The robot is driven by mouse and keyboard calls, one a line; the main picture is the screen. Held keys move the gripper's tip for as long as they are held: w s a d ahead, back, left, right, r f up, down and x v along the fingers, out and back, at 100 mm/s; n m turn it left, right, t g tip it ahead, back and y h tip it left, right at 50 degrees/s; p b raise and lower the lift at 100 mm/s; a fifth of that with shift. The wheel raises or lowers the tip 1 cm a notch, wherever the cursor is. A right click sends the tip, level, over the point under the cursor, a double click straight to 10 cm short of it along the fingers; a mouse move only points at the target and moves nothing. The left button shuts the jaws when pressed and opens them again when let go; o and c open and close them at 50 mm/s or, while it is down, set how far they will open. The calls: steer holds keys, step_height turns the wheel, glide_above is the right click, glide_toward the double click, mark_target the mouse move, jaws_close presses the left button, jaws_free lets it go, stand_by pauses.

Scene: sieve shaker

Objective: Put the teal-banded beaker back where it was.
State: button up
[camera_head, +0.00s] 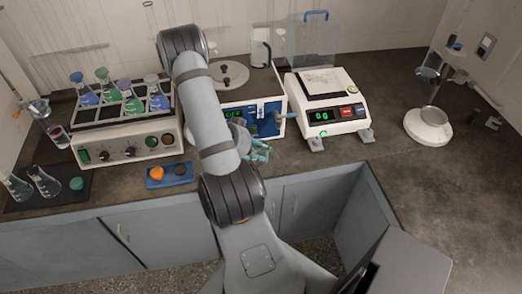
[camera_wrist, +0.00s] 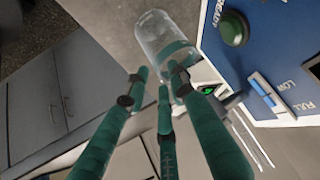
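The teal-banded beaker (camera_wrist: 160,34) is clear glass with a teal band. In the wrist view it is just past my fingertips, beside the blue front panel. My gripper (camera_wrist: 160,80) has teal fingers, spread apart. One fingertip overlaps the beaker's banded end and the others lie by its left side; I cannot tell whether they touch it. In the head view my gripper (camera_head: 258,151) is low in front of the blue-fronted machine (camera_head: 267,112). My arm largely hides the beaker there.
A white balance (camera_head: 322,99) stands right of the blue-fronted machine. A rack heater (camera_head: 128,140) with several flasks is at left. A blue tray (camera_head: 169,175) with orange and dark pieces lies at the counter front. The right counter is mostly clear around a round-based stand (camera_head: 428,126).

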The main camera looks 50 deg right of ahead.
steer(key=shift+w+a+r, duration=0.15)
steer(key=shift+r, duration=0.2)
steer(key=p+v, duration=0.2)
steer(key=v, duration=0.9)
steer(key=shift+a+r, duration=0.2)
